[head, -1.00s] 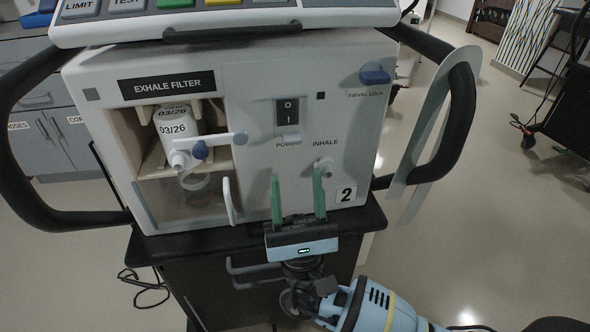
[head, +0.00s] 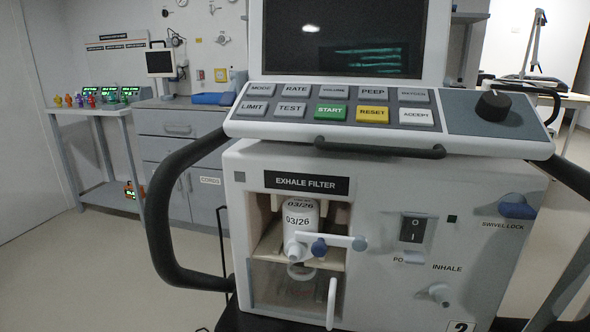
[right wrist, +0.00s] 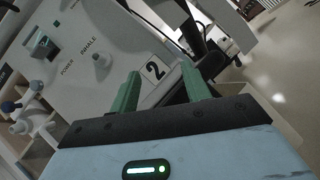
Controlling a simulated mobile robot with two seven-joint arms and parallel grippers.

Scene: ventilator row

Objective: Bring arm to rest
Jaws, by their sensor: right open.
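My right gripper (right wrist: 160,95) shows in the right wrist view, with its two green fingers apart and nothing between them. It is in front of the ventilator (head: 390,235), near the lower right of its front by the number 2 label (right wrist: 155,68). I cannot tell whether it touches the housing. In the head view neither gripper shows. The ventilator's front carries the exhale filter (head: 300,222) in its open bay, a power switch (head: 416,229), the inhale port (head: 440,294) and the blue swivel lock (head: 517,206).
A black side handle (head: 165,225) curves out at the ventilator's left. Above are the button panel (head: 335,108) and a dark screen (head: 345,40). Grey cabinets (head: 180,150) and a side table (head: 95,112) with small coloured items stand behind left. Floor (head: 100,260) is clear at left.

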